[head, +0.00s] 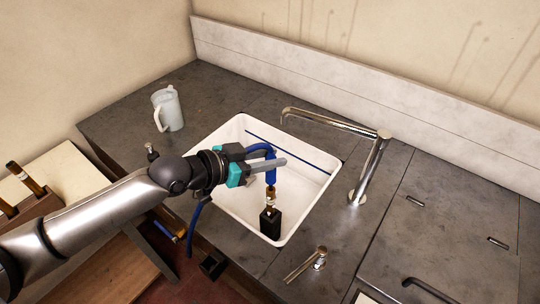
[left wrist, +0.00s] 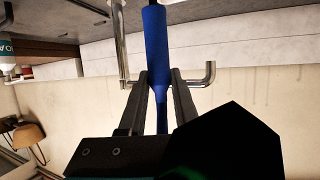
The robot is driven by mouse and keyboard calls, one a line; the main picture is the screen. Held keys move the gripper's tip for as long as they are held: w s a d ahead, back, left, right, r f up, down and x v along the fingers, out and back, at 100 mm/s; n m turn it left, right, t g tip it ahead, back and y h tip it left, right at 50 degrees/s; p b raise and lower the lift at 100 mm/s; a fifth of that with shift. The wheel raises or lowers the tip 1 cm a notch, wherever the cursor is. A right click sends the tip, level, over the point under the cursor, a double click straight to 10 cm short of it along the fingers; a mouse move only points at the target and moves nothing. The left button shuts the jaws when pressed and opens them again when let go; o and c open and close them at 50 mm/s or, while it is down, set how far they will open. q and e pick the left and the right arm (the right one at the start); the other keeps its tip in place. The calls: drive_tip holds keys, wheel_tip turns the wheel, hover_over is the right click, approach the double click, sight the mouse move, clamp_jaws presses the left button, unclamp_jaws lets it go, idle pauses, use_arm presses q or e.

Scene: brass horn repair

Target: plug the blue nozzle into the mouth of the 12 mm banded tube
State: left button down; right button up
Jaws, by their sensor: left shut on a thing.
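My left gripper (head: 268,164) is over the white sink and shut on the blue nozzle (head: 271,174), which points down with its blue hose looping back over the gripper. In the left wrist view the blue nozzle (left wrist: 156,45) sits between the two dark fingers. Directly below the nozzle in the head view, a brass tube with a pale band (head: 269,200) stands upright in a black block (head: 270,224) in the sink. The nozzle's lower end appears to meet the tube's top; I cannot tell whether it is inside the mouth. No size marking is readable. My right gripper is not in view.
The white sink (head: 230,134) is set in a dark grey counter (head: 420,215). A chrome faucet (head: 370,168) arches over its back right. A pale jug (head: 168,110) stands behind left. Brass tubes (head: 22,176) stand in a wooden rack at far left. A chrome lever (head: 305,265) stands in front.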

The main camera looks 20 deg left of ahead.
use_arm(q)
drive_tip(key=shift+f+b, duration=1.05)
drive_tip(key=shift+f, duration=0.55)
drive_tip(key=c, duration=0.5)
unclamp_jaws()
drive_tip(key=shift+c, duration=0.2)
drive_tip(key=p+v, duration=0.5)
drive_tip(key=v, duration=1)
drive_tip(key=shift+s+r, duration=0.1)
